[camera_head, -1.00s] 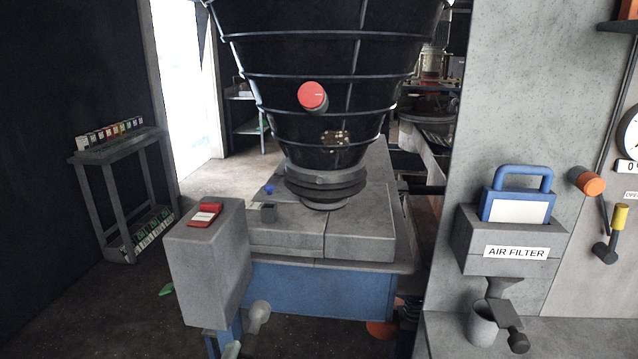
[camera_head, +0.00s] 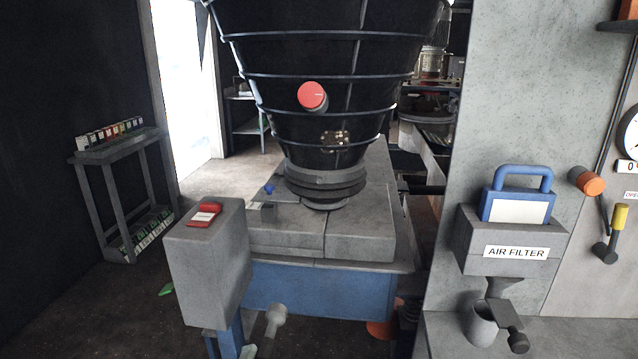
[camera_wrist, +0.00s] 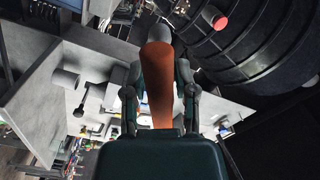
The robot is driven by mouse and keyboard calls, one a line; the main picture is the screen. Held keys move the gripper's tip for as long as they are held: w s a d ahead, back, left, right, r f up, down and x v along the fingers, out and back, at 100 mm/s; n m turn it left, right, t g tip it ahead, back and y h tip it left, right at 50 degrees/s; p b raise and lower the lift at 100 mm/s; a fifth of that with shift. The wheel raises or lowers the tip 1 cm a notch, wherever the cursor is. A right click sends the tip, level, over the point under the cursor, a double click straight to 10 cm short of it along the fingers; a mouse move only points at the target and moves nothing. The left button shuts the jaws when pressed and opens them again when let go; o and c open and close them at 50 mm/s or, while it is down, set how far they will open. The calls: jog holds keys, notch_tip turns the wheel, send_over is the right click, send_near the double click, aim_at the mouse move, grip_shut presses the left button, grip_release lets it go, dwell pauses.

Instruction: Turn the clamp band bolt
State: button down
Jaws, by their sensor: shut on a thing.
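In the wrist view my gripper (camera_wrist: 158,88) is shut on an orange-handled tool (camera_wrist: 158,72). One finger lies on each side of its orange part, and a grey end shows beyond it. In the head view a dark ribbed band (camera_head: 326,182) rings the neck under the black hopper (camera_head: 300,130). A small blue piece (camera_head: 270,188) shows just left of the neck. I cannot tell whether it is the clamp band bolt. My gripper and the tool are not visible in the head view, and no contact between tool and band is visible.
A grey box (camera_head: 208,265) with a red-and-white top piece stands front left of the screen's grey deck (camera_head: 360,235). An air filter holder (camera_head: 505,240) is on the right wall. A shelf rack (camera_head: 118,160) stands left. The floor between rack and box is mostly clear.

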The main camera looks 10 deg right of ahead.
jog(key=x, duration=1.6)
jog(key=shift+w, duration=0.15)
dwell(6.2)
